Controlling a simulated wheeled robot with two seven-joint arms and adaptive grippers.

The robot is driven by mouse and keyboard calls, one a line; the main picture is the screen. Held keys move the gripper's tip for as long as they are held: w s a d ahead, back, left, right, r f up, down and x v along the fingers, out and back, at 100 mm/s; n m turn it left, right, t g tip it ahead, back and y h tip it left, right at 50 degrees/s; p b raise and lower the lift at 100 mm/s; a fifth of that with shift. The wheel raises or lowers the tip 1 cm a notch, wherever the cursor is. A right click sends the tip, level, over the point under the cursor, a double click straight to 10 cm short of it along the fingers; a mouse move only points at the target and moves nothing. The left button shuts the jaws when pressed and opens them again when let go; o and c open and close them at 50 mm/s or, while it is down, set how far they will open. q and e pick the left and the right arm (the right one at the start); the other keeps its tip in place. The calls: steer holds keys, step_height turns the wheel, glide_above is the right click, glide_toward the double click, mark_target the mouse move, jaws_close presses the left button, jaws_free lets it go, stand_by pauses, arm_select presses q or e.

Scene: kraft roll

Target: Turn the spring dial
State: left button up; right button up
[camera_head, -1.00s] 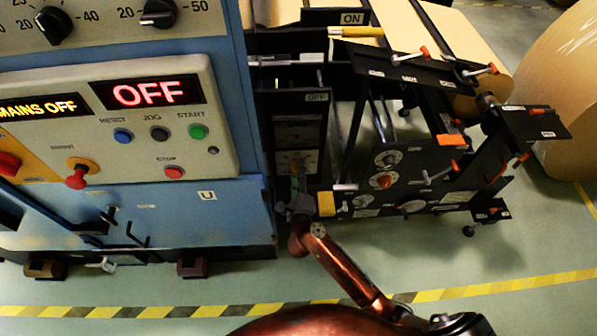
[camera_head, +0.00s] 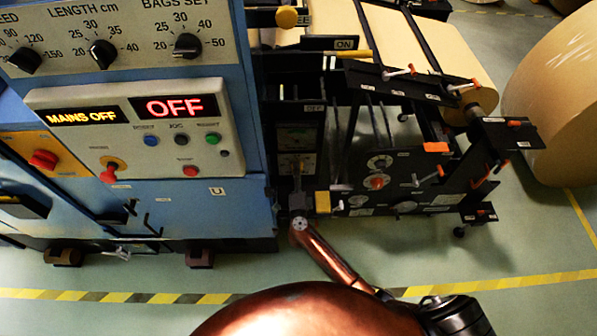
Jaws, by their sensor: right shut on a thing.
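My right gripper (camera_head: 297,172) reaches up from the bottom into the gap between the blue cabinet and the black frame. Its fingers are shut at a small dial on a narrow dark panel (camera_head: 296,139); this appears to be the spring dial, mostly hidden behind the fingers. The dial's pointer and markings are too small to read. My left gripper is not in view.
The blue cabinet (camera_head: 190,205) with an OFF display (camera_head: 180,107) and buttons stands close on the left. A black frame with an orange-knobbed dial (camera_head: 376,182) is at right. A large kraft roll (camera_head: 555,95) stands beyond. Floor is clear in front.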

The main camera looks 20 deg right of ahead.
steer(key=n+p, duration=0.4)
steer(key=shift+a+r, duration=0.1)
steer(key=shift+r, duration=0.05)
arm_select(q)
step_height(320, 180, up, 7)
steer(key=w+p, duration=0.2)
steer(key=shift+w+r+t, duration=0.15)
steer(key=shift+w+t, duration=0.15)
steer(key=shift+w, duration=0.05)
arm_select(e)
steer(key=shift+n, duration=1.9)
steer(key=shift+f, duration=0.2)
steer(key=o, duration=1.2)
steer(key=shift+c, duration=0.2)
